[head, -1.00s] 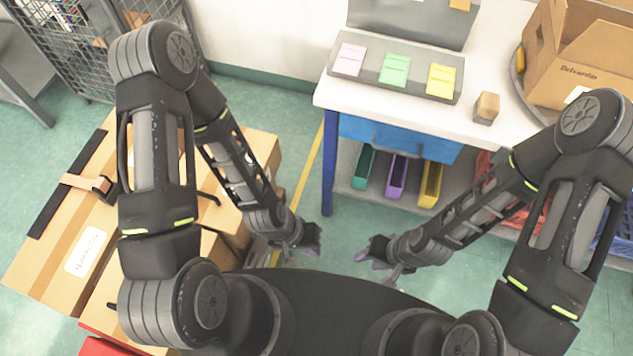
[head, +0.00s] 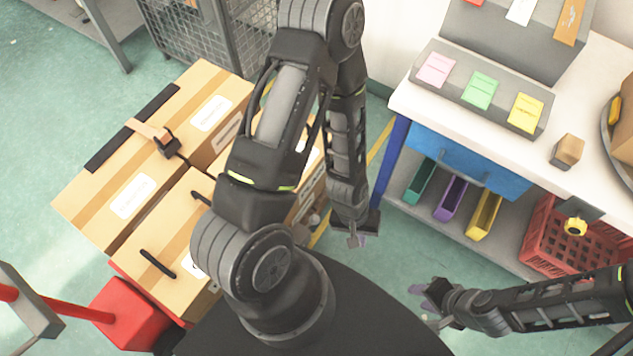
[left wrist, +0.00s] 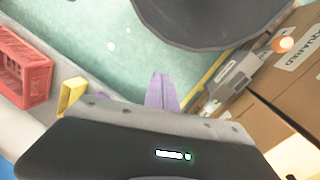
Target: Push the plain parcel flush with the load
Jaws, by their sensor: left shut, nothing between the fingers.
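Several cardboard boxes sit pressed together as a load at the left of the head view. One (head: 95,205) has a white label, a black strip and a tan strap with a black buckle. A nearer box (head: 180,235) has black handles; another (head: 200,85) lies behind. I cannot tell which is the plain parcel; my left arm hides part of the load. My left gripper (head: 357,240) is shut and empty, right of the boxes, above the floor. Its purple fingers (left wrist: 162,92) meet in the left wrist view. My right gripper (head: 428,303) is over the floor; its jaw opening is unclear.
A red cart part (head: 130,310) with a red bar is below the boxes. A white workbench (head: 400,95) with colored cards, bins and a red crate (head: 545,240) stands right. A wire cage (head: 185,40) stands behind. Green floor is free between the load and the bench.

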